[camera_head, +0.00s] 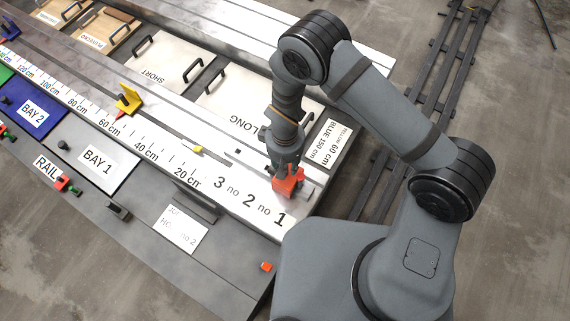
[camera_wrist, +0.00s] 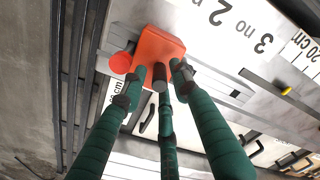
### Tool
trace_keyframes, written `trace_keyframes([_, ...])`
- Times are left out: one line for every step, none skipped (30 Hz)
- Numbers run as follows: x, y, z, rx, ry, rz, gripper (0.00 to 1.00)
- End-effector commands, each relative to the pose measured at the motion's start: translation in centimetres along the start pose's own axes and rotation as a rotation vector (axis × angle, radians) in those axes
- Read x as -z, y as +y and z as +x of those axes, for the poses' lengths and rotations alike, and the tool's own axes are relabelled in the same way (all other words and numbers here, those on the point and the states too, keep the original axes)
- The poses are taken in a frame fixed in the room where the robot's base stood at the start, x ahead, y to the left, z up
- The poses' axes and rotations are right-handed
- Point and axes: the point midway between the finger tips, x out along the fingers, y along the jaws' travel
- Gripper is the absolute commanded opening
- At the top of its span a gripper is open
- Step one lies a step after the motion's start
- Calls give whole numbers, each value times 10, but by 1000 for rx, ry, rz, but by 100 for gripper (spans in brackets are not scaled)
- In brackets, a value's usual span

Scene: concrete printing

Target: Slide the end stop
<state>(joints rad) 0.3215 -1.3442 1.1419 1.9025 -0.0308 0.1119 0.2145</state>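An orange block (camera_head: 288,183) sits at the near end of the white scale strip, by the "1" mark. It also shows in the wrist view (camera_wrist: 160,45), with a round orange knob (camera_wrist: 120,63) at its left. My gripper (camera_head: 285,168) points down right at the block. In the wrist view my three dark fingers (camera_wrist: 158,78) reach to the block's near edge and partly cover it. I cannot tell whether they grip it. A yellow stop (camera_head: 128,99) with a red pointer stands on the strip near 60 cm.
The strip carries marks no 1, 2 and 3 and a centimetre scale. A small yellow piece (camera_head: 198,149) lies by the rail slot. Handled panels SHORT (camera_head: 160,62) and LONG (camera_head: 235,105) lie behind. Bay panels, including BAY 1 (camera_head: 92,152), lie in front.

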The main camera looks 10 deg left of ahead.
Motion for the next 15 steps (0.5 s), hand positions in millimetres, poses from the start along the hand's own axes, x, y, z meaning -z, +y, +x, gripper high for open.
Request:
trace_keyframes([0, 0, 0, 0, 0, 0, 25])
trace_keyframes([0, 0, 0, 0, 0, 0, 23])
trace_keyframes([0, 0, 0, 0, 0, 0, 21])
trace_keyframes([0, 0, 0, 0, 0, 0, 19])
trace_keyframes([0, 0, 0, 0, 0, 0, 17])
trace_keyframes([0, 0, 0, 0, 0, 0, 15])
trace_keyframes([0, 0, 0, 0, 0, 0, 13])
trace_keyframes([0, 0, 0, 0, 0, 0, 12])
trace_keyframes([0, 0, 0, 0, 0, 0, 9])
trace_keyframes([0, 0, 0, 0, 0, 0, 7])
trace_keyframes([0, 0, 0, 0, 0, 0, 6])
trace_keyframes([0, 0, 0, 0, 0, 0, 3])
trace_keyframes([0, 0, 0, 0, 0, 0, 2])
trace_keyframes([0, 0, 0, 0, 0, 0, 0])
trace_keyframes([0, 0, 0, 0, 1, 0, 0])
